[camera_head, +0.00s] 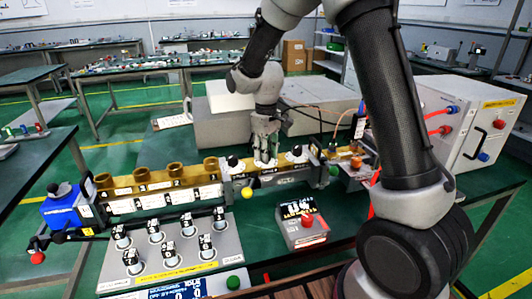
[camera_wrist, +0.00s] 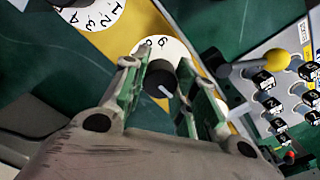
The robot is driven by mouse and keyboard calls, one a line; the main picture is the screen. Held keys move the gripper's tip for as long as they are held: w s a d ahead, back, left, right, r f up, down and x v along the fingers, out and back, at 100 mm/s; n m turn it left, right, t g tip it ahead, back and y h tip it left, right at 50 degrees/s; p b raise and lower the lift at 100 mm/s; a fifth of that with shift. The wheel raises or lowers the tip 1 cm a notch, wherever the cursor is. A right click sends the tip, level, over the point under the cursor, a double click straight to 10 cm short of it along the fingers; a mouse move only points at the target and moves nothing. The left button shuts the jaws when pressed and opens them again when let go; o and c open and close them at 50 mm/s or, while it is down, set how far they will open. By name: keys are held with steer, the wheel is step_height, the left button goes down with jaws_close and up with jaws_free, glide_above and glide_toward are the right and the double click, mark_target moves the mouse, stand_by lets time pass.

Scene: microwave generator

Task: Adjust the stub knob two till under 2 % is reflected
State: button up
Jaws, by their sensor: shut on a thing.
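My gripper (camera_head: 265,145) points down over the middle of three black knobs on the brass waveguide (camera_head: 150,180) in the head view. In the wrist view my gripper (camera_wrist: 158,66) has its green-padded fingers on either side of a black knob (camera_wrist: 160,84) with a white pointer line, and is shut on it. The knob sits on a white numbered dial (camera_wrist: 176,48), partly hidden by the fingers. Two other black knobs stand to its left (camera_head: 232,160) and right (camera_head: 297,151). The small display (camera_head: 297,208) has text too small to read.
A yellow ball-ended lever (camera_head: 247,193) stands close in front of the waveguide. A grey panel (camera_head: 155,262) with several labelled switches lies in front, with a blue screen (camera_head: 183,289) below. A white cabinet (camera_head: 455,120) with red cables stands right.

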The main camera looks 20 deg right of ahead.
steer(key=m, duration=0.4)
steer(key=shift+m, duration=0.4)
stand_by(0.4)
steer(key=o, duration=1)
step_height(320, 180, up, 12)
steer(key=shift+r, duration=0.1)
